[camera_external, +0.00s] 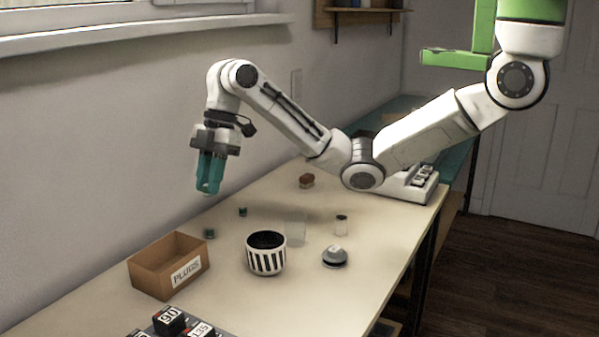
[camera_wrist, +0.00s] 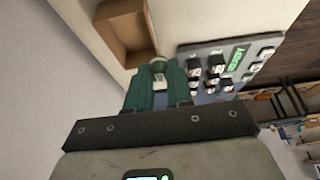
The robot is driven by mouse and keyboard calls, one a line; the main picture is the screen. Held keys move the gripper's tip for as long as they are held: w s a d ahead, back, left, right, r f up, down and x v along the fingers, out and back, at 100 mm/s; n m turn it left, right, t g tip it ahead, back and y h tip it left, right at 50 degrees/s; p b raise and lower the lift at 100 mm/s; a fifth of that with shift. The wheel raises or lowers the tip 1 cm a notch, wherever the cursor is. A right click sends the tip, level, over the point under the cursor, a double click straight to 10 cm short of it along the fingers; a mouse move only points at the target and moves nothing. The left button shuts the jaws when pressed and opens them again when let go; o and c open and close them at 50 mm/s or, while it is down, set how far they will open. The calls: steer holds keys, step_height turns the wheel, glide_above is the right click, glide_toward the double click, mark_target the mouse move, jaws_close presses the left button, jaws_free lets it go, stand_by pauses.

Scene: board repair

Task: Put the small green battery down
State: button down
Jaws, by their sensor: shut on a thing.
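My gripper (camera_external: 208,190) hangs at the end of the arm, pointing down, above the back left part of the table and clear of its top. In the wrist view its two teal fingers (camera_wrist: 160,76) are closed around a small greenish round thing with a pale part, which I take to be the small green battery (camera_wrist: 158,64). The fingers hide most of it, and I cannot make it out in the external view.
An open box labelled PLUGS (camera_external: 168,280), a striped pot (camera_external: 266,262), a grey domed piece (camera_external: 334,257) and two small dark green pieces (camera_external: 209,233) stand on the table (camera_external: 290,300). A panel with a green display (camera_wrist: 235,58) lies beyond the fingers. The front right tabletop is clear.

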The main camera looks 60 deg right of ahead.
steer(key=w+a+f+b, duration=0.1)
steer(key=w+f, duration=0.5)
steer(key=f, duration=0.3)
steer(key=shift+w+a+f, duration=0.25)
steer(key=shift+a+f, duration=0.15)
steer(key=shift+f, duration=0.35)
steer(key=shift+f, duration=0.3)
steer(key=c, duration=1)
jaws_free()
steer(key=shift+r, duration=0.15)
steer(key=v, duration=1.3)
